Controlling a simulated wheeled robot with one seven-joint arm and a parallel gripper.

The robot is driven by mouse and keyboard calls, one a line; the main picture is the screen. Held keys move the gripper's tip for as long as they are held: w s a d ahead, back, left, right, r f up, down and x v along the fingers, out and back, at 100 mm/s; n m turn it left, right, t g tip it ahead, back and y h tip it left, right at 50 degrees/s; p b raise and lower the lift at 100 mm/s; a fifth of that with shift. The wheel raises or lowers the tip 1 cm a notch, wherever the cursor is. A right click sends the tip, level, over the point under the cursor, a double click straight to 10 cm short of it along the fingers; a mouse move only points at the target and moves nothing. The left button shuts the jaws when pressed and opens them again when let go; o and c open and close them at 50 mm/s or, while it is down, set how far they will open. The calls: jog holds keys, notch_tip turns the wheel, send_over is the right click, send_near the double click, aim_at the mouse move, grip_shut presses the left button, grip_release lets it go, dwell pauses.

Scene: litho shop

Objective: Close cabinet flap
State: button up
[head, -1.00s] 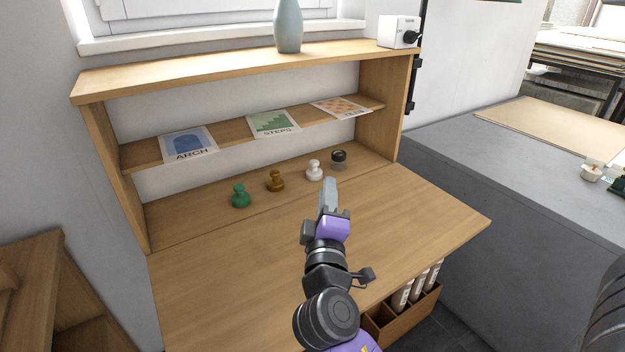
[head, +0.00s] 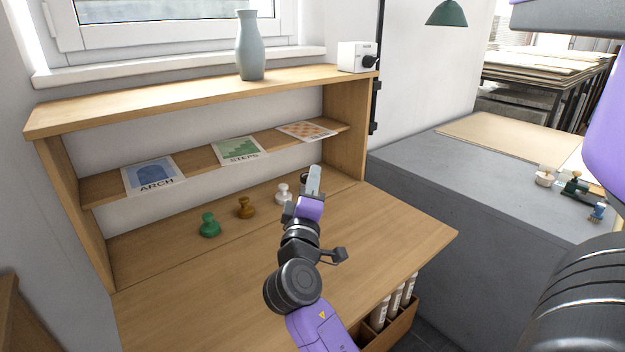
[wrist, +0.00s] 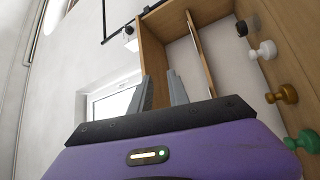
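The cabinet flap (head: 290,255) is a wide wooden panel. In the head view it lies lowered and roughly level in front of the wooden cabinet (head: 200,91). My gripper (head: 314,180) is above the back part of the flap, toward its right side, pointing at the cabinet opening. In the wrist view my gripper (wrist: 160,88) shows two grey fingers apart with nothing between them. The gripper does not visibly touch the flap. My arm hides part of the flap's middle and front edge.
Inside stand a green stamp (head: 209,225), a brown stamp (head: 245,208), a white stamp (head: 283,194) and a dark-capped jar, partly hidden by my gripper. Cards lie on the shelf (head: 198,166). A vase (head: 250,50) stands on top. A grey counter (head: 480,205) is right; a tube box (head: 400,325) is below.

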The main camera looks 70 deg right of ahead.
grip_shut()
jog(key=shift+c, duration=2)
grip_release()
jog(key=o, duration=0.4)
jog(key=shift+f, duration=0.1)
jog(key=b+v, duration=0.1)
jog(key=v, duration=0.6)
jog(key=shift+a+b, duration=0.35)
jog(key=shift+b, duration=0.05)
jog(key=shift+s, duration=0.1)
jog(key=shift+c, duration=0.2)
